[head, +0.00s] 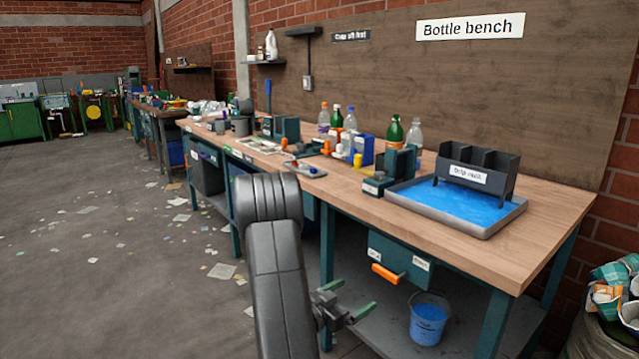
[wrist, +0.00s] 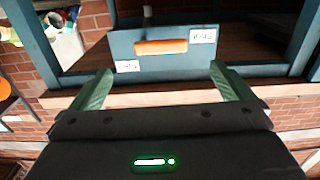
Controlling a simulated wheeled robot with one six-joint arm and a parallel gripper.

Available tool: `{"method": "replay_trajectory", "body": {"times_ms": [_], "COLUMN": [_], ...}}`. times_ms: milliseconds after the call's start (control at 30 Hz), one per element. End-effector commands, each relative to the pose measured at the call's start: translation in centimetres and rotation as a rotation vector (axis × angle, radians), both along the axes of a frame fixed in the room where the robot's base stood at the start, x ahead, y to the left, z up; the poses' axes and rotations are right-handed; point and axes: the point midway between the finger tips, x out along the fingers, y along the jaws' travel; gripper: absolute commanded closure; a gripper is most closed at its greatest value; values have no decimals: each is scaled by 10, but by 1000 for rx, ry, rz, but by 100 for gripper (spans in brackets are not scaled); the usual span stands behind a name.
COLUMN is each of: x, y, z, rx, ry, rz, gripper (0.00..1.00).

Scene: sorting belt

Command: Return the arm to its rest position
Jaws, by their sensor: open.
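My arm (head: 275,260) rises in the lower middle of the head view, in front of the bench. My gripper (head: 358,303) points right, low beside the bench's front, below the benchtop. Its two green fingers are spread apart with nothing between them. In the wrist view my gripper (wrist: 155,85) also shows open and empty. Past its fingertips is the teal drawer (wrist: 150,62) with an orange handle (wrist: 161,46). The drawer (head: 398,258) hangs under the benchtop in the head view, and a gap between it and the fingers seems to show.
The wooden bench (head: 540,205) carries a blue-lined tray (head: 420,200), a dark rack (head: 477,175) and several bottles. A blue bucket (head: 428,318) stands on the lower shelf. A full sack (head: 600,330) is at the right. The floor (head: 110,270) at left is open, with scattered paper.

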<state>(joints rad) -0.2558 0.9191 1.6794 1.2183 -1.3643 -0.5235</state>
Motion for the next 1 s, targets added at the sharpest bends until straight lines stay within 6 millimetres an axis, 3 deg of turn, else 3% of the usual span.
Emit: {"method": "replay_trajectory", "body": {"times_ms": [33, 733, 1000], "x": [-3, 83, 84], "y": [4, -108, -106], "z": [0, -1, 5], "rx": [0, 1, 140], "ry": [2, -4, -183], "rz": [3, -3, 1], "gripper": [0, 0, 0]}}
